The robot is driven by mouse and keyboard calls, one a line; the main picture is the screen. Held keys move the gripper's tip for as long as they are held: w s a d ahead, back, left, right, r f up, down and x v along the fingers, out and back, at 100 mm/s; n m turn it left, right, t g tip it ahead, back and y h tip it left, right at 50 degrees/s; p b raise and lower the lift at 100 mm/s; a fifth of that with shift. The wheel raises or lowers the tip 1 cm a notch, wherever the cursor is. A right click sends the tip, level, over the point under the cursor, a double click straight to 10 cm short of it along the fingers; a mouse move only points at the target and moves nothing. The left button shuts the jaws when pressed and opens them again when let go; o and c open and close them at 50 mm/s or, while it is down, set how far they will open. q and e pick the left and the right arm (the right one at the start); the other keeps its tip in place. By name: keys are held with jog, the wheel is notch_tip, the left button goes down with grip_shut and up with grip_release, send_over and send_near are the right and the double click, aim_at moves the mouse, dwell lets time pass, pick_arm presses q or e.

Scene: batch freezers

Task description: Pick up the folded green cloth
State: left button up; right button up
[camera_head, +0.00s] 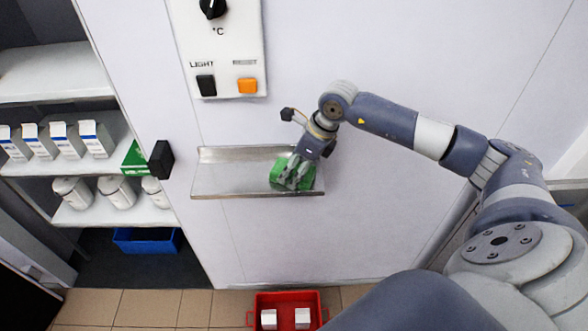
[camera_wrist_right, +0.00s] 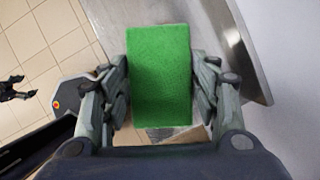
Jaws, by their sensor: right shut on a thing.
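The folded green cloth (camera_head: 306,181) is at the right end of a narrow metal shelf (camera_head: 225,180) on the white wall panel. My right gripper (camera_head: 292,174) points down at it and is shut on it. In the right wrist view the cloth (camera_wrist_right: 160,75) is a flat green block between the two fingers of my right gripper (camera_wrist_right: 161,82), one on each side. I cannot tell whether the cloth still touches the shelf. A dark claw-like shape at the left edge of the wrist view may be my left gripper (camera_wrist_right: 14,88); its jaws are unclear.
A panel with a knob, a black switch and an orange switch (camera_head: 247,86) is above the shelf. A red crate (camera_head: 287,298) with white boxes stands on the floor below. Open shelves with cartons (camera_head: 95,138) and white containers (camera_head: 117,190) are at left, above a blue bin (camera_head: 147,240).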

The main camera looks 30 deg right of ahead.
jog(key=shift+w+r+b, duration=0.1)
jog(key=shift+r+b, duration=0.35)
jog(key=shift+r, duration=0.1)
jog(key=shift+a+b+v, duration=0.2)
jog(key=shift+b+v, duration=0.65)
jog(key=shift+v, duration=0.15)
jog(key=s+a+r+b, duration=0.1)
jog(key=s+a+b, duration=0.1)
jog(key=s, duration=0.5)
jog(key=s+a+b, duration=0.2)
jog(key=s+b, duration=0.3)
jog(key=s, duration=0.3)
jog(key=shift+r, duration=0.4)
jog(key=shift+a, duration=0.1)
